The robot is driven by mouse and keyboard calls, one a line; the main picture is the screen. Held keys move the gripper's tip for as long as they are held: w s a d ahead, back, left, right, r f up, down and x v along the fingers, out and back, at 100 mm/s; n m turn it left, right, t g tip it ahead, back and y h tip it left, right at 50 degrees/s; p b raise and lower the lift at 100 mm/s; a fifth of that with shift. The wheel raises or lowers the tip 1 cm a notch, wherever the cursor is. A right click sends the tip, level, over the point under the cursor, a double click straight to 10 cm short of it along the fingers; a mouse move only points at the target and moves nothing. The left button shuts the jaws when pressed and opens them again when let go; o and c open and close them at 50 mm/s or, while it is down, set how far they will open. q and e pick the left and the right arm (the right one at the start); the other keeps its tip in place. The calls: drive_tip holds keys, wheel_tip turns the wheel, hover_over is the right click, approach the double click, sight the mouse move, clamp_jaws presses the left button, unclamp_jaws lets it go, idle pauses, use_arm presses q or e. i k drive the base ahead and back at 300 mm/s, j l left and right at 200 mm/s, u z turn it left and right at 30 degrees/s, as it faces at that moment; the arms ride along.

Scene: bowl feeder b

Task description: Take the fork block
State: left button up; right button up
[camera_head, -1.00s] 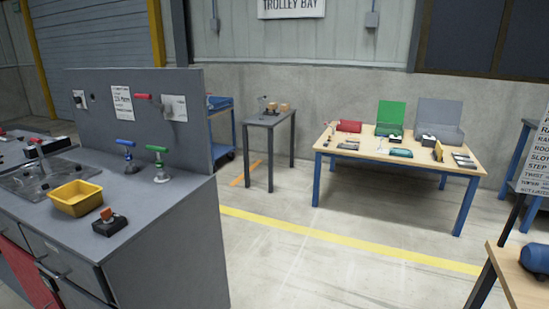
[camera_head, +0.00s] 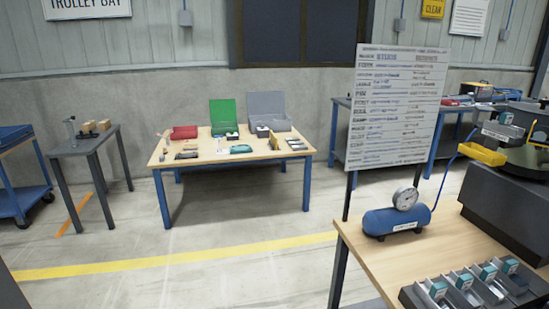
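I cannot pick out a fork block for certain. A wooden table (camera_head: 218,154) with blue legs stands across the floor, with several small items on it, too small to tell apart. Two tan blocks (camera_head: 96,127) sit on a small dark table (camera_head: 70,146) at the left. In the right foreground, a dark rack (camera_head: 428,301) holds several grey pieces with teal-and-white labels (camera_head: 463,281). Neither of my grippers is in view.
A blue tank (camera_head: 388,221) with a gauge stands on the near wooden bench (camera_head: 365,262), by a written board (camera_head: 398,105). A yellow bin (camera_head: 481,154) is by the machine at right. A blue trolley (camera_head: 20,190) stands at left. The middle floor is clear.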

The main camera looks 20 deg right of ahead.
sight(503, 126)
drive_tip(key=i+j+z, duration=0.1)
drive_tip(key=i+z, duration=0.25)
drive_tip(key=z, duration=0.15)
drive_tip(key=i+j+z, duration=0.25)
drive_tip(key=z, duration=0.25)
drive_tip(key=i, duration=0.05)
